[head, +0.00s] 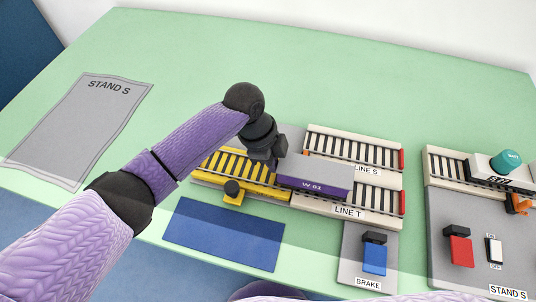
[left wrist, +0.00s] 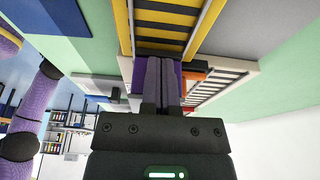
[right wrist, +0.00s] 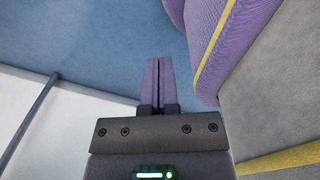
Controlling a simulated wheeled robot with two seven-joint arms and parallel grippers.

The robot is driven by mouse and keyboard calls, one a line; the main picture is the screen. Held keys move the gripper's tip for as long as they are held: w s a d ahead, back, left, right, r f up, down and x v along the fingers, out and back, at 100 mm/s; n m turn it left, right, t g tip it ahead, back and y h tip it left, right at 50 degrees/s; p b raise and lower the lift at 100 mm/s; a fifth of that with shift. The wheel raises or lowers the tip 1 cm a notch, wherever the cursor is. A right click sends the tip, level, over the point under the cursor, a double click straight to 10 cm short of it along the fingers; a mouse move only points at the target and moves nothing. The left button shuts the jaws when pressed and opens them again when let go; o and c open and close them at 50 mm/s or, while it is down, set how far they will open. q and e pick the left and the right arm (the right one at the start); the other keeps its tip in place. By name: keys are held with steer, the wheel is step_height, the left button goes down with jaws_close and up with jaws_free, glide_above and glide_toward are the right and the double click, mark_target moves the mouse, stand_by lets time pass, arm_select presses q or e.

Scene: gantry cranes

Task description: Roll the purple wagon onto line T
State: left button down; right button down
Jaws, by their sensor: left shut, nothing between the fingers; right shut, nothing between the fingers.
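The purple wagon (head: 315,179), marked W 61, sits at the left part of line T (head: 363,202), where the white track meets the yellow track section (head: 232,172). My left gripper (head: 272,160) is shut and empty at the wagon's left end. In the left wrist view its closed fingers (left wrist: 161,82) point at the purple wagon (left wrist: 178,72), which they partly hide; I cannot tell whether they touch it. My right gripper (right wrist: 158,82) is shut and empty, over the floor and away from the tracks.
Line S (head: 350,147) runs behind line T, both with red end stops. A brake panel with a blue lever block (head: 374,258) stands in front. At right, another track carries a white wagon (head: 503,178) with a teal load. A blue mat (head: 224,234) lies front left.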

mark_target(307, 168)
arm_select(q)
steer(key=d, duration=0.2)
steer(key=s+d, duration=0.1)
steer(key=d, duration=0.1)
steer(key=s+d, duration=0.1)
steer(key=d, duration=0.1)
steer(key=shift+d, duration=0.3)
steer(key=shift+s+d, duration=0.1)
steer(key=shift+d, duration=0.1)
arm_select(e)
steer(key=shift+a+r, duration=0.15)
steer(key=shift+a, duration=0.3)
steer(key=shift+d, duration=0.2)
